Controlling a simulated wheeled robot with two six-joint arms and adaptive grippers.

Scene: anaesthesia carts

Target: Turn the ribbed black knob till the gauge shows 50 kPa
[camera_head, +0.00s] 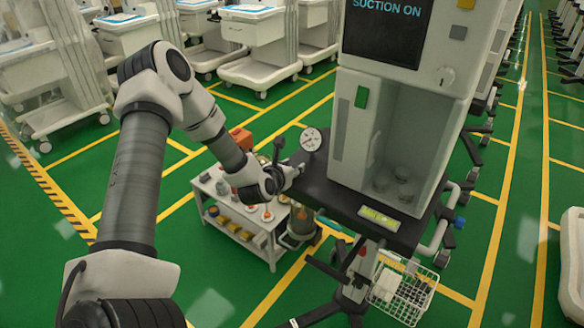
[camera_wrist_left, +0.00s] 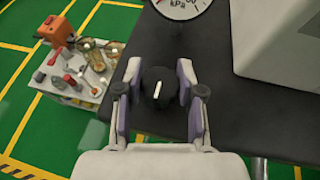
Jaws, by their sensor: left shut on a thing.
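The black knob (camera_wrist_left: 158,88) with a white pointer line sits between the fingers of my left gripper (camera_wrist_left: 159,100) in the left wrist view. The fingers are shut on its sides. The white line points nearly straight up in that view. In the head view my left gripper (camera_head: 287,178) is at the cart's left edge, and the knob is hidden there. The round white gauge (camera_head: 311,139) stands just beyond the gripper. Its lower part with "kPa" also shows in the left wrist view (camera_wrist_left: 183,6); its reading cannot be made out. My right gripper is not in view.
The grey anaesthesia cart (camera_head: 400,110) with a "SUCTION ON" screen (camera_head: 387,22) rises right of the gripper above a dark shelf (camera_head: 335,198). A low white table (camera_head: 262,232) with bottles and an orange-red box (camera_head: 241,137) stands at the left. A wire basket (camera_head: 403,290) hangs below.

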